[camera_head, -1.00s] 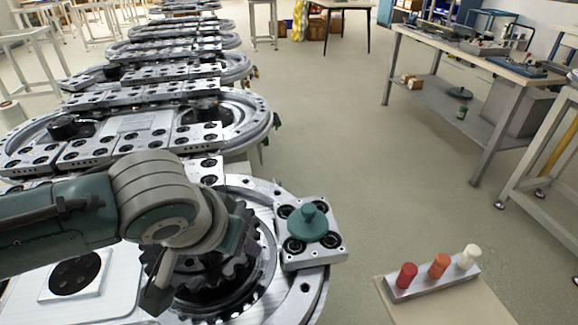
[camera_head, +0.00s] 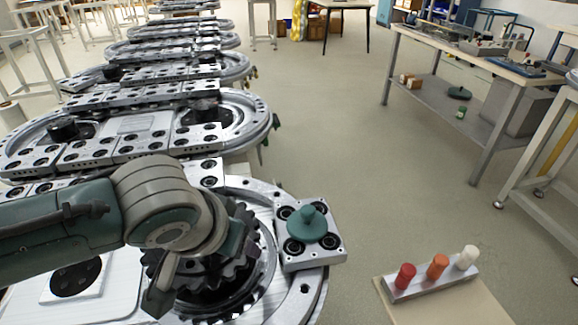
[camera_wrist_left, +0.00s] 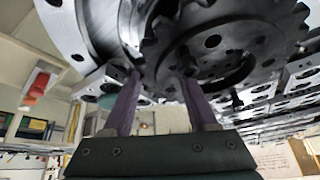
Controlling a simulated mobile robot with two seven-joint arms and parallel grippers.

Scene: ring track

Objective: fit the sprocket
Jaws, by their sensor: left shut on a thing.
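The dark toothed sprocket (camera_head: 212,272) is at the round end of the nearest ring track (camera_head: 312,290), partly hidden under my left wrist in the head view. It fills the upper part of the left wrist view (camera_wrist_left: 228,42), with teeth and round holes showing. My left gripper (camera_wrist_left: 160,78) is shut on the sprocket, its two purple fingers reaching up to it. In the head view the arm covers most of the grip. I cannot tell whether the sprocket is seated or just above the track. My right gripper is not in view.
A square plate with a green knob (camera_head: 307,224) sits on the track's rim, just right of the sprocket. A small stand holds red (camera_head: 404,276), orange (camera_head: 437,266) and white (camera_head: 467,257) pegs. More tracks stretch behind. A workbench (camera_head: 470,60) stands right; floor between is clear.

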